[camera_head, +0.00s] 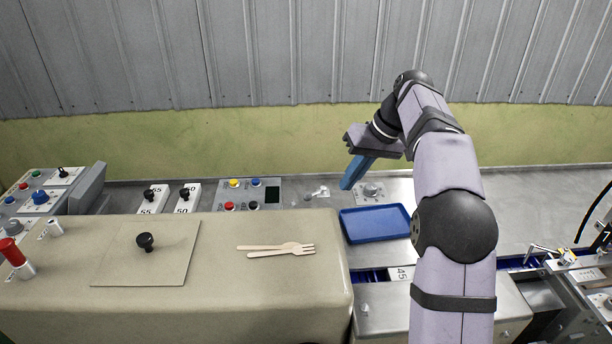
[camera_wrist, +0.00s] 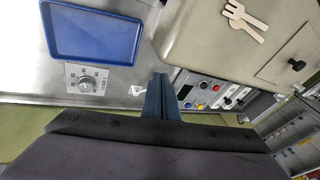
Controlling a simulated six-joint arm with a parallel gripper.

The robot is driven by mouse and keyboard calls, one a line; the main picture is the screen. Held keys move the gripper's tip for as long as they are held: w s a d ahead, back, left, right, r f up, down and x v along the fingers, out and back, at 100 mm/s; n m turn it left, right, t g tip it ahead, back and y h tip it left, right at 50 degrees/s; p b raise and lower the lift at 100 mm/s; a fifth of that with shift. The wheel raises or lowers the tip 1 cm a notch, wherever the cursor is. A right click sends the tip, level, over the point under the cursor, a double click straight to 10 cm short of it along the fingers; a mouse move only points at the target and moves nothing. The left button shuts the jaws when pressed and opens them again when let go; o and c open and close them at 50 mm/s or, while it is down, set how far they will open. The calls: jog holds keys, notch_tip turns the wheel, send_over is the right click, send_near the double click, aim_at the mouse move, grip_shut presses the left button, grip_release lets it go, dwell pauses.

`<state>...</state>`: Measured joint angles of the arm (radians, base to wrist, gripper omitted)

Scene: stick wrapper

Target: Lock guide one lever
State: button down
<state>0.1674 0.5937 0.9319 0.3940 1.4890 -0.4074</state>
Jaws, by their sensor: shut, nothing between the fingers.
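My gripper (camera_head: 346,184) is shut and empty, its blue fingers pointing down above the back of the metal table. In the wrist view its fingertips (camera_wrist: 160,76) are together. A small white lever (camera_head: 317,192) lies on the metal top just left of the fingers; it also shows in the wrist view (camera_wrist: 136,90), apart from them. A silver bent lever (camera_head: 540,249) stands by the conveyor at the right, far from my gripper. No label marks which lever is guide one. Black knobs stand on plates marked 55 (camera_head: 151,197) and 50 (camera_head: 186,196).
A blue tray (camera_head: 376,238) lies below a dial (camera_head: 371,191). A button panel (camera_head: 248,194) stands at the back.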

jog(key=w+a+r+n+t+p, duration=0.1)
jog(key=w+a+n+t+p, duration=0.1)
jog(key=w+a+n, duration=0.3)
jog(key=w+a+p, duration=0.1)
jog(key=w+a, duration=0.2)
jog(key=w, duration=0.3)
jog(key=shift+a+r+h, duration=0.15)
jog(key=shift+h, duration=0.25)
jog(key=b, duration=0.1)
send_over(315, 193)
jog(key=a, duration=0.4)
jog(key=f, duration=1)
jog(key=shift+s+d+f, duration=0.2)
jog(key=shift+s+f, duration=0.05)
jog(key=shift+f, duration=0.05)
jog(key=shift+s+d, duration=0.15)
jog(key=shift+s+d+f+b, duration=0.3)
jog(key=shift+s+f, duration=0.1)
jog(key=shift+f, duration=0.05)
